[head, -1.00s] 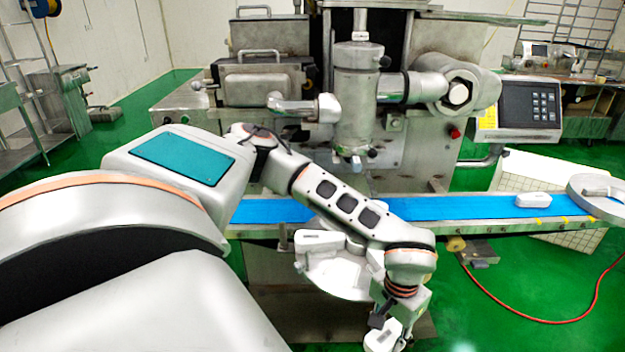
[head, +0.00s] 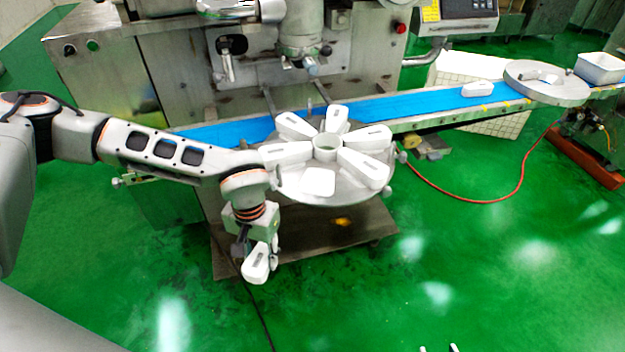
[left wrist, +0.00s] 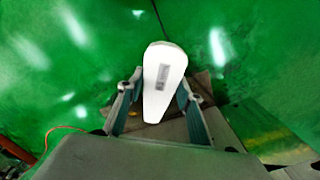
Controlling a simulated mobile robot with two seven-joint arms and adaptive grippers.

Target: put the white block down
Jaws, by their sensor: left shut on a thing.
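The white block (head: 256,267) is a wedge with a grey inset on its face. My left gripper (head: 259,250) is shut on it and holds it over the green floor, in front of the round metal turntable (head: 350,194). In the left wrist view the block (left wrist: 164,66) sits between the two fingers of my left gripper (left wrist: 153,98), its wide end pointing away. Similar white blocks (head: 363,167) lie in a ring on the turntable around a hub (head: 326,146). Two small pale tips at the bottom edge may be my right gripper.
A blue conveyor (head: 400,106) runs behind the turntable, with one white block (head: 477,89) on it. At the right are a round disc (head: 546,88) and a white bin (head: 600,69). A red hose (head: 470,199) lies on the floor. The front floor is mostly clear.

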